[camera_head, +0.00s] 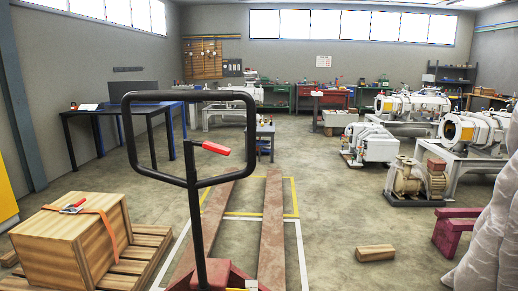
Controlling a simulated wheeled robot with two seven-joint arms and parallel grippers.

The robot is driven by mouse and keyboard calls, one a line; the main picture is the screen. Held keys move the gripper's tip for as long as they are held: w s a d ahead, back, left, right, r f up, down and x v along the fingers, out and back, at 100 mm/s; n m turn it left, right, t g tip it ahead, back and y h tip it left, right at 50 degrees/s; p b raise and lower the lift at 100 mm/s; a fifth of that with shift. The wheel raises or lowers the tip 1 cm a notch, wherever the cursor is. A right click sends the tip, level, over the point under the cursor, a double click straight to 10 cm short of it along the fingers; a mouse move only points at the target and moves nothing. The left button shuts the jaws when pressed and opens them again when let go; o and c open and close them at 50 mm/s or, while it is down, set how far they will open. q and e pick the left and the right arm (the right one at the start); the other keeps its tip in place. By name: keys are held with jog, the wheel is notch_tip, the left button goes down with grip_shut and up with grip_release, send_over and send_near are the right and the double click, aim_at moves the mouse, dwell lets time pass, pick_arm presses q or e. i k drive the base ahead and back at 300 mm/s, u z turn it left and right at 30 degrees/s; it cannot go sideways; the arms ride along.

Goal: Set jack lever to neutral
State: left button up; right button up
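The pallet jack's black looped handle (190,96) stands upright left of centre in the head view, close to me. Its jack lever (216,148) has a red grip and sits inside the loop, pointing right and slightly down from a thin dark stem. I cannot tell which setting it is in. The black shaft (199,235) runs down to the red jack base (225,277) at the bottom edge. Two brownish-red forks (272,225) stretch away across the floor. Neither of my grippers is in view, and nothing touches the lever.
A strapped wooden crate (70,240) sits on a pallet (150,250) at the left. A wooden block (375,253) lies on the floor at the right. A grey wrinkled covered shape (490,245) fills the right edge. Pump machines (408,180) stand behind. The middle floor is clear.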

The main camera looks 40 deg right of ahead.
aim_at(214, 147)
jog(key=z, duration=0.95)
jog(key=i, duration=0.2)
jog(key=u, duration=0.15)
jog(key=k, duration=0.65)
jog(key=u, duration=0.6)
jog(key=i, duration=0.95)
jog(key=u, duration=0.2)
